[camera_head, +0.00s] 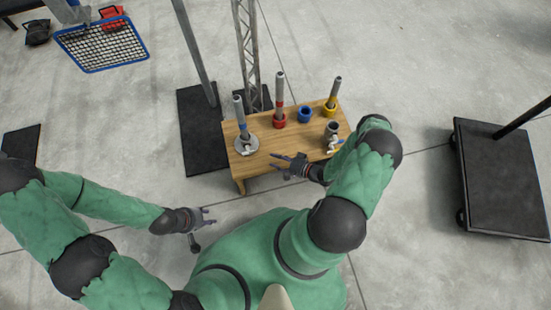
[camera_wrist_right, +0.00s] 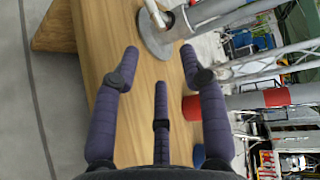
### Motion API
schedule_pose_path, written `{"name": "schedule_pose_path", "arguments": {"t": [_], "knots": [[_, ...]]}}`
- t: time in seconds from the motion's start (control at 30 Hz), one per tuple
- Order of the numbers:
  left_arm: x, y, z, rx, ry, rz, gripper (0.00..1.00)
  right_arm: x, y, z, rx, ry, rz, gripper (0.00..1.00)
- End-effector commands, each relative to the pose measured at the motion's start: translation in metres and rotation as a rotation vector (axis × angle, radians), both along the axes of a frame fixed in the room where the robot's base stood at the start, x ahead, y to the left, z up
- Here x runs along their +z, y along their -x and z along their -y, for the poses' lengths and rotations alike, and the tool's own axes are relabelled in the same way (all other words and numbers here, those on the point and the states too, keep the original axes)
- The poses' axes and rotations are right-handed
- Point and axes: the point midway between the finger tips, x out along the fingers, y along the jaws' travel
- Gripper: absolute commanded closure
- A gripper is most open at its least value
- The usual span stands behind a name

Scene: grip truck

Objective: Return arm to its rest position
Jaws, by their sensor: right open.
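My right gripper (camera_head: 279,164) is open and empty over the front edge of the wooden table (camera_head: 265,162). In the right wrist view its three dark fingers (camera_wrist_right: 155,75) are spread, with bare tabletop (camera_wrist_right: 85,45) behind them. My left gripper (camera_head: 205,225) hangs left of the table, over the floor. Its fingers look spread, with nothing seen in them. My right arm is bent at the elbow, and its forearm covers the table's front right corner.
On the table stand a grey pole on a round base (camera_head: 246,145), a red holder with a pole (camera_head: 279,121), a blue ring (camera_head: 305,115), a yellow holder (camera_head: 329,109) and a dark cylinder (camera_head: 331,130). A black cart (camera_head: 500,180) stands right. Open floor lies between.

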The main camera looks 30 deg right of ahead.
Motion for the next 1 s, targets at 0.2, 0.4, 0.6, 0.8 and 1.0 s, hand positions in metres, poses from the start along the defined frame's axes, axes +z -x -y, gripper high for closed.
{"name": "schedule_pose_path", "arguments": {"t": [0.2, 0.4, 0.6, 0.8, 1.0], "knots": [[0.000, 0.000, 0.000, 0.000, 0.000, 0.000, 0.60, 0.000, 0.000, 0.000, 0.000, 0.000, 0.000, 0.57], [0.001, 0.000, 0.000, 0.000, 0.000, 0.000, 0.60, 0.001, -0.002, -0.001, 0.000, 0.006, -0.001, 0.57], [0.012, 0.000, 0.000, 0.000, 0.000, 0.000, 0.60, 0.021, -0.029, -0.015, 0.020, 0.129, -0.049, 0.57], [0.032, 0.000, 0.000, 0.000, 0.000, 0.000, 0.60, 0.057, -0.048, -0.055, 0.120, 0.369, -0.181, 0.57], [0.050, 0.000, 0.000, 0.000, 0.000, 0.000, 0.60, 0.103, -0.021, -0.103, 0.320, 0.583, -0.337, 0.57]]}}
